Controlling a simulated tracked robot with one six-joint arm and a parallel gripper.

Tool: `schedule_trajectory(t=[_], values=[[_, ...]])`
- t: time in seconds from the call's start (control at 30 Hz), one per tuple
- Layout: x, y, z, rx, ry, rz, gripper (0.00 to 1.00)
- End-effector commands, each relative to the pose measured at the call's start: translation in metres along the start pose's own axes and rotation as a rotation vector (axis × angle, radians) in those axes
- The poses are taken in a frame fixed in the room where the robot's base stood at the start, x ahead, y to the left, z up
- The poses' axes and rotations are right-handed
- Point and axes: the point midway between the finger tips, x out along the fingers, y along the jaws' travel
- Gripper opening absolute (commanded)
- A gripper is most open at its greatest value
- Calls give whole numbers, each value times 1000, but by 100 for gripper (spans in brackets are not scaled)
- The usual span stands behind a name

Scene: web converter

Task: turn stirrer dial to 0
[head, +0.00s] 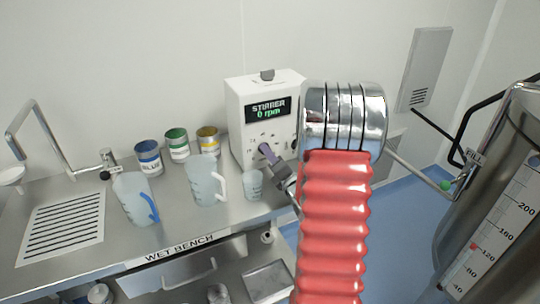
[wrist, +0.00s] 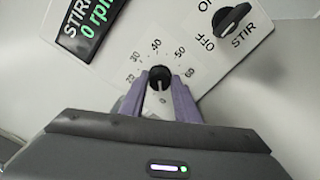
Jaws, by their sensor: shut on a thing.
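The white stirrer box (head: 235,105) stands at the back of the bench, and its display (head: 268,112) reads "STIRRER 0 rpm". The black stirrer dial (wrist: 160,74) sits in a ring of printed numbers, with 20 to 60 legible. A pale mark on the dial points down toward a printed 0 between my fingers. My gripper (wrist: 161,84) is shut on the dial, one purple finger on each side. In the head view my gripper (head: 268,153) is at the box's front face, and the dial is hidden there.
A black OFF/STIR switch (wrist: 233,20) is beside the dial. Jugs (head: 135,198) (head: 203,181), a small beaker (head: 253,184) and several paint cans (head: 178,145) stand on the wet bench (head: 125,240) nearby. A steel tank (head: 515,185) stands at the right.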

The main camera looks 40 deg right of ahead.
Motion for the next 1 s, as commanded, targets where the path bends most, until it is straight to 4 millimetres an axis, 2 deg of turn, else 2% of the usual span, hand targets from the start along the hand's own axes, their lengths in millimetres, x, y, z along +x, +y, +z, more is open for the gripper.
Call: schedule_trajectory(t=[0.33,0.37,0.6,1.0], values=[[-1,-2,-2,-3,4,-6,6],[-1,-3,-2,-3,4,-6,29],[-1,-2,-1,-3,2,-4,46],[-2,0,-2,-3,2,-2,48]])
